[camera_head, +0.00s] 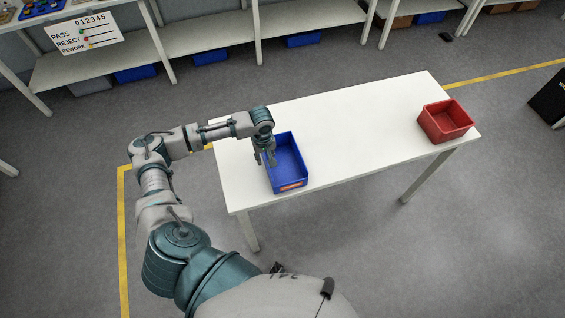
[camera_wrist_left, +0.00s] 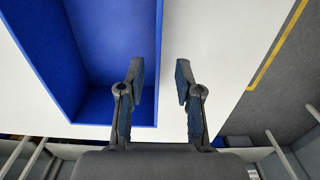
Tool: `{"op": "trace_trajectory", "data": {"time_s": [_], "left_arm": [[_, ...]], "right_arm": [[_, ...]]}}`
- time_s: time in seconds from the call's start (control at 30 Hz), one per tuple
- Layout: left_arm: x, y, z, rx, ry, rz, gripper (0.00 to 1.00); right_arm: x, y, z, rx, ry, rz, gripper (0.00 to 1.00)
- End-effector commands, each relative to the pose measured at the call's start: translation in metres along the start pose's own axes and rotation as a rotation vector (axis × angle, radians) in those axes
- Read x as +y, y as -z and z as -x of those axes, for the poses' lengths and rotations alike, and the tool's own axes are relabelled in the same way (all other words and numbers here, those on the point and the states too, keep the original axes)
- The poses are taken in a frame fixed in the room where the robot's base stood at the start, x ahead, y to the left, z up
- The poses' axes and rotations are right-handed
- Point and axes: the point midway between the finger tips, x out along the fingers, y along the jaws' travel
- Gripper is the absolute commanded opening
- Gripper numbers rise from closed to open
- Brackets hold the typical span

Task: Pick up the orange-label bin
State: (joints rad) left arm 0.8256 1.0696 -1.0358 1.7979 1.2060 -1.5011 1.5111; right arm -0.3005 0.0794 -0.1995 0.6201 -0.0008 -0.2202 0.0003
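The orange-label bin (camera_head: 287,163) is a blue open box on the left part of the white table, with an orange label (camera_head: 291,186) on its near face. It looks empty. My left gripper (camera_head: 265,159) is over the bin's left wall. In the left wrist view the bin (camera_wrist_left: 110,40) fills the upper left. There the gripper (camera_wrist_left: 161,72) has its two fingers apart with nothing held between them; one finger overlaps the bin's inside and the other is over the white table. The bin wall edge lies between the fingertips. I cannot tell whether they touch the wall. My right gripper is not in view.
A red bin (camera_head: 445,121) stands at the right end of the white table (camera_head: 350,130). The table between the two bins is clear. Shelves (camera_head: 210,40) with blue bins below stand along the back. Yellow lines mark the grey floor.

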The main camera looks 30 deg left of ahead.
Motion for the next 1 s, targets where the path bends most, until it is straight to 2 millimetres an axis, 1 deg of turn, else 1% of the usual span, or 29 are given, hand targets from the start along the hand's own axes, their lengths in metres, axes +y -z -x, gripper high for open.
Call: {"op": "trace_trajectory", "data": {"time_s": [0.2, 0.3, 0.57, 0.6, 0.67, 0.7, 1.0], "left_arm": [[0.003, -0.005, -0.035, -0.002, 0.001, 0.0, 0.34], [0.002, -0.005, -0.044, -0.001, 0.002, -0.001, 0.34], [0.002, -0.005, -0.047, 0.0, 0.0, -0.001, 0.34], [0.002, -0.005, -0.046, 0.0, 0.0, -0.001, 0.24], [0.002, -0.005, -0.046, 0.0, 0.0, -0.001, 0.09], [0.003, -0.005, -0.046, 0.0, 0.0, -0.001, 0.0], [0.003, -0.005, -0.046, 0.0, -0.001, -0.001, 0.0]], "right_arm": [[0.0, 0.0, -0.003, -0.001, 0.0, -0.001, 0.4], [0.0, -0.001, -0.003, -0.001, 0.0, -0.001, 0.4], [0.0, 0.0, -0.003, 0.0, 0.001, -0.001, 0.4], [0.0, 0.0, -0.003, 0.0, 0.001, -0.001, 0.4], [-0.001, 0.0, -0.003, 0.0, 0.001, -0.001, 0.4], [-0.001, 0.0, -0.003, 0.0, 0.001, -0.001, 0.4], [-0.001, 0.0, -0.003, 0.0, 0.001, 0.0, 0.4]]}}
